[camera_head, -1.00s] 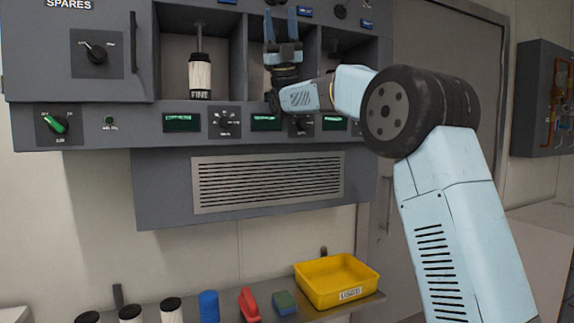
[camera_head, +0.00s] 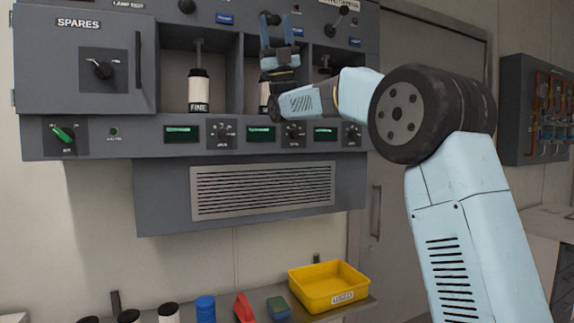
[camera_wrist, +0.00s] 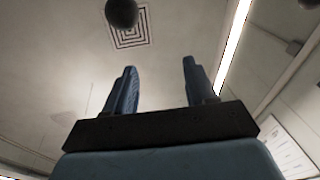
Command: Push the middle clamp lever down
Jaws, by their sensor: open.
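The middle clamp lever shows as a dark ball knob (camera_head: 273,19) high on the grey cabinet, close by my fingertips and partly hidden by them. My gripper (camera_head: 277,32) points upward in front of the middle bay, open and with nothing between its fingers. In the wrist view my gripper (camera_wrist: 160,85) shows two spread blue fingers. A black ball (camera_wrist: 122,12) shows above the left finger there, seemingly the middle lever's knob; I cannot tell whether they touch. The left lever's knob (camera_head: 187,5) is at the top edge, and the right lever (camera_head: 341,21) is at right.
A black-and-white bottle marked FINE (camera_head: 199,92) stands in the left bay, and another is partly hidden behind my gripper. Dials and green displays line the panel below. A yellow bin (camera_head: 330,302) and small items sit on the lower shelf.

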